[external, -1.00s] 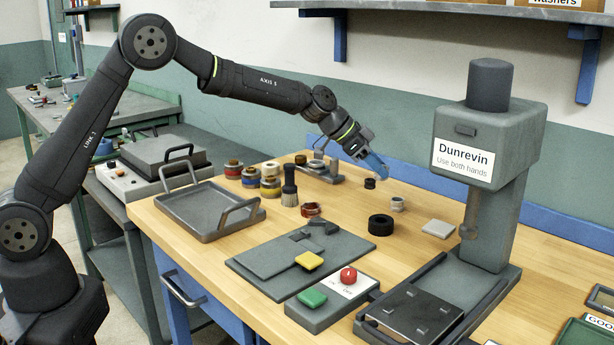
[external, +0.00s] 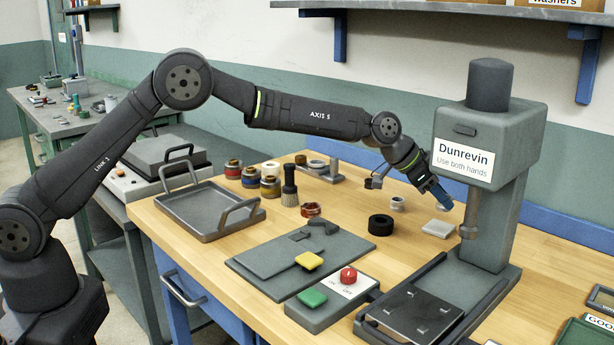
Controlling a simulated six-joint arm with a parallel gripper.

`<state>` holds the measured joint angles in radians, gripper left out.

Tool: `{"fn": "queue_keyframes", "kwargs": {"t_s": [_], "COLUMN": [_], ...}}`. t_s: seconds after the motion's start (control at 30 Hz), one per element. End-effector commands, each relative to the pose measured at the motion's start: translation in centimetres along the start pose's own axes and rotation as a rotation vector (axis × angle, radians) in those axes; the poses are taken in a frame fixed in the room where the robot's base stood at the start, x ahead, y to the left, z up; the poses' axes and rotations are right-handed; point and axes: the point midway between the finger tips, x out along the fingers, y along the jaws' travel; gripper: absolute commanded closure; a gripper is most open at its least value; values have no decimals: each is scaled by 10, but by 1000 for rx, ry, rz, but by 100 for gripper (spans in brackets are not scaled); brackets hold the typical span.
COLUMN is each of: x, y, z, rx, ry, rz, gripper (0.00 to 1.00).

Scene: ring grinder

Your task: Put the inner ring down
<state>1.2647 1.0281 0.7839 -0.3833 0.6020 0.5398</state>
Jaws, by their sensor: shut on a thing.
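My gripper (external: 444,200) has blue fingers and points down and to the right, in front of the press column. It is shut on the inner ring, which is too small and covered by the fingers to make out. The fingertips are above the small pale grey square pad (external: 438,229), apart from it. A small silver ring (external: 397,203) stands on the bench left of the gripper. A thick black ring (external: 380,225) lies nearer the front.
The press labelled Dunrevin (external: 490,150) stands close on the right. A grey fixture plate (external: 270,272) and a button box (external: 330,300) lie in front. A handled tray (external: 205,210) is at left. Small dark rings (external: 373,183) stand behind.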

Motion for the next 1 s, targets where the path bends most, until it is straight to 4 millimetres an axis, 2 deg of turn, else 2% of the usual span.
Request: {"fn": "queue_keyframes", "kwargs": {"t_s": [0.1,0.27,0.37,0.6,1.0], "x": [14,21,25,48,52], "y": [-23,-36,-37,-37,-36], "z": [7,9,13,36,41], "rx": [-1,1,1,1,1], "ry": [0,1,0,-1,1], "rz": [-1,0,0,1,1], "gripper": [92,92,92,92,92]}}
